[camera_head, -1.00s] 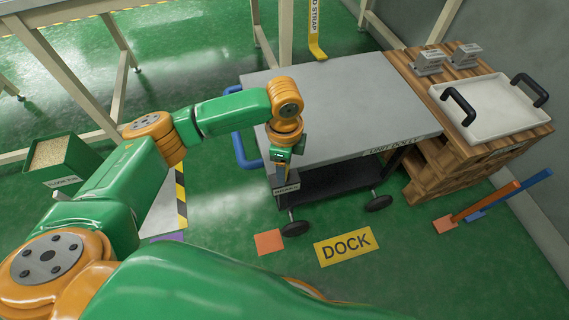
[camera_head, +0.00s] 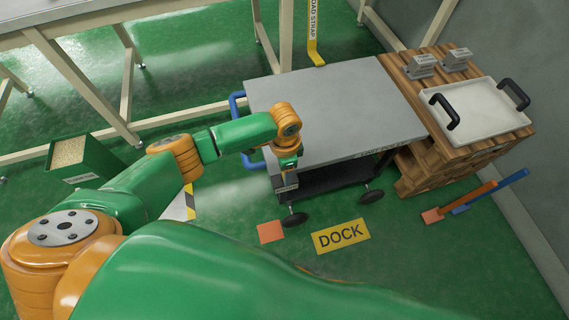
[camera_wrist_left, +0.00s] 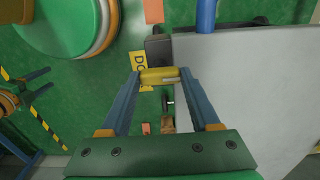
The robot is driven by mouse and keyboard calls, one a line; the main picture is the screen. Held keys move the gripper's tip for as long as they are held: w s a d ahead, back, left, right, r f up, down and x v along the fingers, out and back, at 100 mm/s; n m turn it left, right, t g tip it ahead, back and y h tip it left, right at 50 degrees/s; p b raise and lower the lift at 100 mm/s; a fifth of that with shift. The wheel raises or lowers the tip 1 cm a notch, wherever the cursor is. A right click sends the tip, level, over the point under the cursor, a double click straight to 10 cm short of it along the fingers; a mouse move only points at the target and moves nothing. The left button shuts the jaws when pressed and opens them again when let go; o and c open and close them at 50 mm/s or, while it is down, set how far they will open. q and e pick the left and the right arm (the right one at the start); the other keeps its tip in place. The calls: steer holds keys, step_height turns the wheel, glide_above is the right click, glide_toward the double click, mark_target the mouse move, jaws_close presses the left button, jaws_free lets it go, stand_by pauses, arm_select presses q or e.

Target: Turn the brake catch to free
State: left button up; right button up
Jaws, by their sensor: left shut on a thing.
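The cart (camera_head: 335,105), with a grey top and black lower deck, stands in the middle of the head view. A dark brake block with a pale label (camera_head: 287,186) is at its near left corner. My left gripper (camera_wrist_left: 160,74) is there, with its blue fingers on both sides of a yellow catch (camera_wrist_left: 159,77), shut on it. The catch lies beside the dark block (camera_wrist_left: 158,47) at the edge of the grey top (camera_wrist_left: 250,90). In the head view my wrist hides the catch, so its set position cannot be read. My right gripper is not in view.
A wooden crate stack (camera_head: 415,175) with a white tray (camera_head: 480,112) stands at the cart's right. A yellow DOCK floor sign (camera_head: 341,236) and an orange floor square (camera_head: 271,232) lie in front. A green bin (camera_head: 85,160) is at left. Floor before the cart is mostly clear.

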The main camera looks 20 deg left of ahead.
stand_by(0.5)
arm_select(q)
steer(key=o, duration=1.4)
steer(key=shift+c, duration=0.2)
step_height(320, 180, up, 7)
steer(key=p, duration=0.2)
steer(key=shift+r+p, duration=0.1)
steer(key=shift+p, duration=0.2)
